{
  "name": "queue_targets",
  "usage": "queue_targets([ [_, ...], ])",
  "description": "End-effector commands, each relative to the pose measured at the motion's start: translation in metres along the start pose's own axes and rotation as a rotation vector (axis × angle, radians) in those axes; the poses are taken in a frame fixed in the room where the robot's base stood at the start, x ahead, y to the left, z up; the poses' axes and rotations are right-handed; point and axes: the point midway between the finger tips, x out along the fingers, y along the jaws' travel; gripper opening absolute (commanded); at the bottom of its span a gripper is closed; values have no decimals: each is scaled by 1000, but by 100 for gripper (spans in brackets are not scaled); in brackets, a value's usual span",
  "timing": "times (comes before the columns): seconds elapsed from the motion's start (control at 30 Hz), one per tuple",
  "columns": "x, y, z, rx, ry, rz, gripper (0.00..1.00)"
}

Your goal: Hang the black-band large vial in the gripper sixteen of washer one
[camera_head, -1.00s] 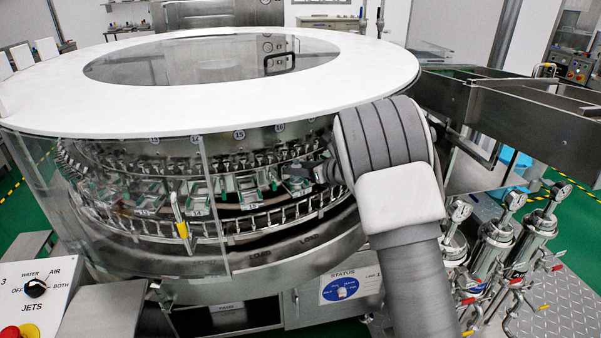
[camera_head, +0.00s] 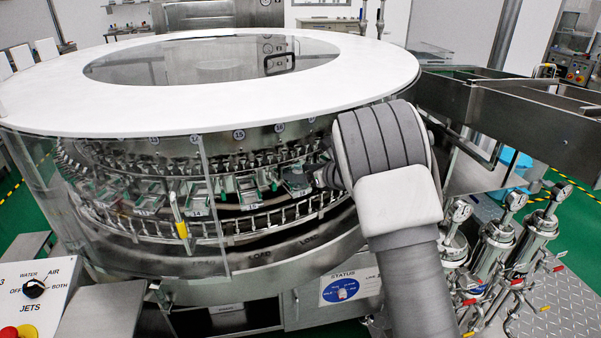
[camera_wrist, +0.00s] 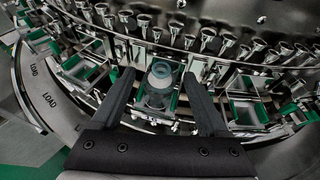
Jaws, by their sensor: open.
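A clear, glassy vial (camera_wrist: 159,88) stands between my fingers in the wrist view, among the washer's green-padded holders. I cannot make out a black band on it. My gripper (camera_wrist: 159,74) is open, with one dark finger on each side of the vial and visible gaps beside it. In the head view my gripper (camera_head: 322,177) is mostly hidden behind my arm and reaches into the rotary washer (camera_head: 290,255). The number plate 16 (camera_head: 280,127) shows above, left of my arm. Whether the vial is held by a washer holder cannot be told.
Metal nozzles (camera_wrist: 208,38) line the ring just beyond the vial. Neighbouring holders (camera_wrist: 246,108) stand close on the right. The washer's white top (camera_head: 240,110) overhangs the opening, and a clear panel (camera_head: 150,205) covers the left side.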

Motion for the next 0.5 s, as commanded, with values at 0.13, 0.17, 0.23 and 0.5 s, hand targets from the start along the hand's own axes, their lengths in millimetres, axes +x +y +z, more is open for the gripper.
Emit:
queue_targets([
  [0.13, -6, -1, 5, 1, 0, -2, 77],
  [0.17, -11, -1, 4, 1, 0, -2, 77],
  [0.23, -24, -1, 4, 1, 0, -3, 77],
  [0.5, -84, -1, 4, 1, -1, -3, 77],
])
